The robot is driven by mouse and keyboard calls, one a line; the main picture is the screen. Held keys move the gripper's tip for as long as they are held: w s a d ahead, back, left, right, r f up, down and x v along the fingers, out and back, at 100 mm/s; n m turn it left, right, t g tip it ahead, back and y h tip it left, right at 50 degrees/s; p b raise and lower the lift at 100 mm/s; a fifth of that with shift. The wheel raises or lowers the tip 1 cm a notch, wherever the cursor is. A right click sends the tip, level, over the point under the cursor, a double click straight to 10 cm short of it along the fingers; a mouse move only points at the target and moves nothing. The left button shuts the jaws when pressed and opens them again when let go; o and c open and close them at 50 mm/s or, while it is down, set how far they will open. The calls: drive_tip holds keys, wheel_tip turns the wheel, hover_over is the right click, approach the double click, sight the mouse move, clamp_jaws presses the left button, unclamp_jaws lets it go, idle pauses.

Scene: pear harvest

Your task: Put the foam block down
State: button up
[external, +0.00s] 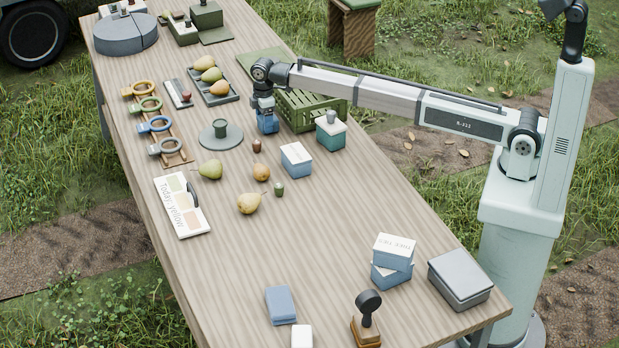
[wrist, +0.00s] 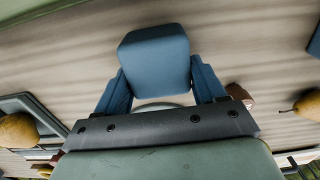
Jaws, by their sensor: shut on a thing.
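My gripper (external: 265,114) is over the back half of the table, just left of the green crate (external: 305,110). In the wrist view my gripper (wrist: 160,88) has its two blue fingers on either side of a blue foam block (wrist: 155,58), shut on it. The block has rounded edges and sticks out past the fingertips. In the external view it is hard to separate the held block from the blue fingers. I cannot tell whether the block touches the table.
A round grey plate (external: 220,138) with a dark green cup stands left of my gripper. A pear tray (external: 212,88) is behind it. A blue-and-white box (external: 296,160) and a green canister (external: 330,132) are nearby. Another blue block (external: 281,305) lies in front. The middle front is clear.

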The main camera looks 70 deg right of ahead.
drive_tip(key=shift+f, duration=0.15)
drive_tip(key=o, duration=1)
wheel_tip(320, 180, up, 12)
drive_tip(key=shift+r, duration=0.2)
